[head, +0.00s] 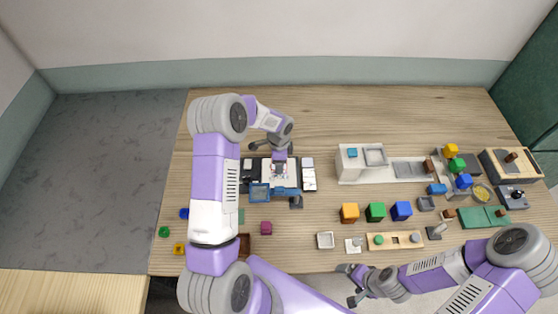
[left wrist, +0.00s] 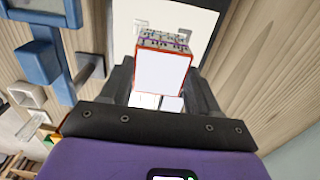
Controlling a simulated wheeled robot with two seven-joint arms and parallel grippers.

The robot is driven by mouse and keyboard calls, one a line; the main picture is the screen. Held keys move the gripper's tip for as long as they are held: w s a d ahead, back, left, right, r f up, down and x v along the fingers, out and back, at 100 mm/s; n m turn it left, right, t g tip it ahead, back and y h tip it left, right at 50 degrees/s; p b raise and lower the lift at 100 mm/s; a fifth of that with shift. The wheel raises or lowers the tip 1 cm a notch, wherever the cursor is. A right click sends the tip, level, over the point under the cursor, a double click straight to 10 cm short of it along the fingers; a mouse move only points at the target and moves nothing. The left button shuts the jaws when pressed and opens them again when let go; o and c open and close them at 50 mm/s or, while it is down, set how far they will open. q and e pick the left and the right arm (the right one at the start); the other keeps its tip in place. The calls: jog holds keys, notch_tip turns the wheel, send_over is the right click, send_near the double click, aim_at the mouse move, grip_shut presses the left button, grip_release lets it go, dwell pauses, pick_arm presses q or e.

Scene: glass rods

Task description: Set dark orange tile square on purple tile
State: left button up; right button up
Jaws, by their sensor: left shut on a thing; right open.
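My left gripper (head: 279,158) reaches over a white board (head: 292,184) at the left middle of the table. In the left wrist view, my left gripper (left wrist: 160,88) is shut on a square dark orange tile (left wrist: 164,72) with a pale face and orange-red edges. A patterned edge with purple and dark marks shows at its far side. I cannot make out the purple tile as a separate piece. The board (left wrist: 190,18) also shows beyond the held tile. My right gripper (head: 350,285) is open and empty at the table's front edge.
A blue fixture (head: 260,193) stands at the board's front, with black and white blocks at its sides. Orange (head: 349,212), green (head: 375,211) and blue (head: 401,210) cubes stand to the right. The back centre is clear.

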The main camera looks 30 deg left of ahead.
pick_arm(q)
jog(key=o, duration=1.2)
jog(key=shift+o, duration=0.2)
notch_tip(320, 180, up, 8)
jog(key=shift+f, duration=0.15)
jog(key=shift+s, duration=0.1)
